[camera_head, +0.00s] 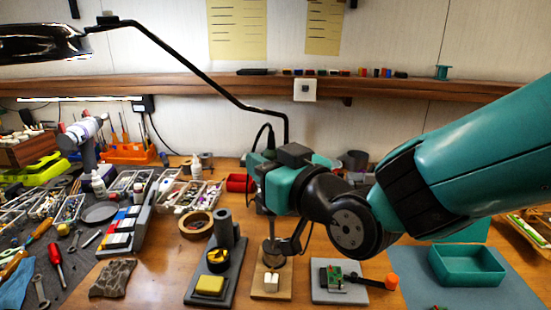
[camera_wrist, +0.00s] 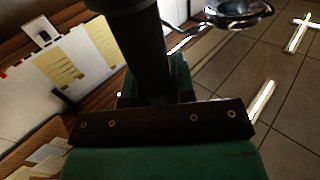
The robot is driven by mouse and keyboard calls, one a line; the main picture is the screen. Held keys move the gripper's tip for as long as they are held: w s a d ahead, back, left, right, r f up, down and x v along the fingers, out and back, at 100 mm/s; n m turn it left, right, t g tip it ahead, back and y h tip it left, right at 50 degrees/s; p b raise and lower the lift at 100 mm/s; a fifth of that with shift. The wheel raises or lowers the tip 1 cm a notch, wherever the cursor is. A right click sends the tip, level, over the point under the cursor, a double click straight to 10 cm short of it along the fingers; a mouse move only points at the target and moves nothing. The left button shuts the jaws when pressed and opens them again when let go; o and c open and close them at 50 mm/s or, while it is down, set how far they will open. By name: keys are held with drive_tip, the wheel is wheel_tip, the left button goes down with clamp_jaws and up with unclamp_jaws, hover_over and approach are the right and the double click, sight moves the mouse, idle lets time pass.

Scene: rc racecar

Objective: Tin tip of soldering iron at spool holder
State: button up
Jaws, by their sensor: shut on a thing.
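My gripper (camera_head: 262,182) is shut on the dark handle of the soldering iron (camera_wrist: 148,45), which stands out between the green fingers in the wrist view. The gripper also shows there (camera_wrist: 155,92). In the head view it is above and behind the spool holder, a wooden base (camera_head: 258,293) with a grey round spool (camera_head: 273,254) and a pale block (camera_head: 271,282) in front. A thin dark part runs down from the gripper towards the spool. Whether the tip touches the solder cannot be told; the tip is too small to make out.
Left of the spool holder is a grey iron stand (camera_head: 198,298) with a yellow sponge (camera_head: 210,285). Right is a plate (camera_head: 322,295) with a green circuit board (camera_head: 332,276) and an orange-ended tool (camera_head: 392,281). A teal tray (camera_head: 467,280) lies further right.

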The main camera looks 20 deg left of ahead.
drive_tip(key=shift+a+f+b, duration=0.2)
drive_tip(key=shift+f+b, duration=1.45)
drive_tip(key=shift+f, duration=0.9)
drive_tip(key=shift+s+d+f+b, duration=0.15)
drive_tip(key=shift+f+b, duration=1)
drive_tip(key=shift+b, duration=0.95)
idle(3.4)
